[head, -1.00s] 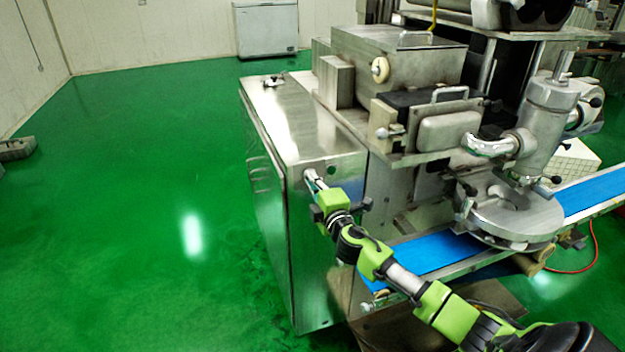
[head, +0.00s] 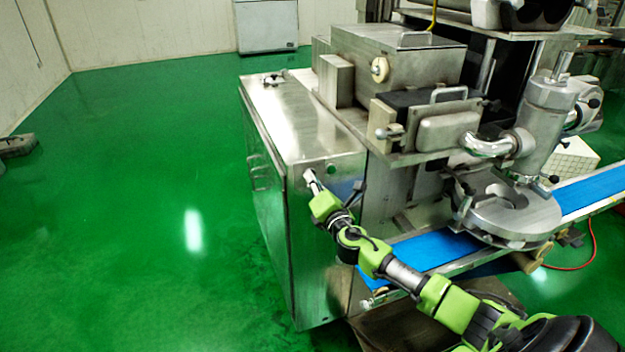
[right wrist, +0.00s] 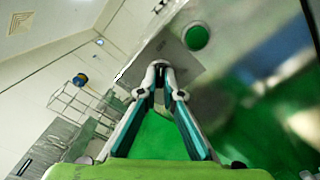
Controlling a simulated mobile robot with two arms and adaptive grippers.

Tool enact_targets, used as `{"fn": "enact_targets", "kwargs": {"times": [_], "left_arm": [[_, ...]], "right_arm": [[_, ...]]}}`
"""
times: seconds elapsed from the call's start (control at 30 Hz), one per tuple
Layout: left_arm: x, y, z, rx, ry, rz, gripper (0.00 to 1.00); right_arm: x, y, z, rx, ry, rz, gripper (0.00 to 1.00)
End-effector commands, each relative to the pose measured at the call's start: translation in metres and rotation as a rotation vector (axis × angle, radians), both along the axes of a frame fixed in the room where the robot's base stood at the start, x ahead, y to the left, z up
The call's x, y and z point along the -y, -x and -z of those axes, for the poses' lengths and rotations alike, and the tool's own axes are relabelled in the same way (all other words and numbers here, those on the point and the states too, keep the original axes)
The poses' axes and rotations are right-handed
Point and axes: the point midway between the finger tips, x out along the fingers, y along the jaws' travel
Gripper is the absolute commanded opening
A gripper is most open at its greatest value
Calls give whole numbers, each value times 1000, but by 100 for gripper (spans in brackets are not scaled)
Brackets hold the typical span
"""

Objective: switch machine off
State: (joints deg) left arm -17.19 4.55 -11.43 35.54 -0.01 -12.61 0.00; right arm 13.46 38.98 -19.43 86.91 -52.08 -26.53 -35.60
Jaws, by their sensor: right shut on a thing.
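The machine is a large steel unit whose cabinet (head: 300,130) stands mid-frame in the head view. My right gripper (head: 309,175) reaches the upper part of the cabinet's panel. In the right wrist view my right gripper (right wrist: 160,68) has its fingertips close together at the panel, shut on a small dark switch (right wrist: 160,73). The fingers mostly hide the switch, so its setting cannot be read. A round green button (right wrist: 196,37) sits on the panel, right of the fingertips and apart from them. My left gripper is not in view.
A blue conveyor belt (head: 440,250) and a round steel plate (head: 515,215) lie right of the cabinet, near my right arm. Green floor (head: 130,200) is open on the left. A white chest (head: 266,25) stands at the back wall.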

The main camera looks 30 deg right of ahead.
Motion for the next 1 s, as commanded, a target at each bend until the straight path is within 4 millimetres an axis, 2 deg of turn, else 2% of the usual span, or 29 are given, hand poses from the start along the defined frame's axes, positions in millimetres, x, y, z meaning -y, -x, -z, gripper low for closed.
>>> {"fn": "enact_targets", "kwargs": {"times": [0.57, 0.67, 1.0], "left_arm": [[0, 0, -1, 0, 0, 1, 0], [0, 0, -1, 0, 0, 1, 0], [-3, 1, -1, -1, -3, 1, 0]], "right_arm": [[-1, 1, 3, -14, 35, -2, 0], [-1, 1, 3, -13, 35, -1, 24], [0, 1, 1, -10, 34, -1, 24]]}}
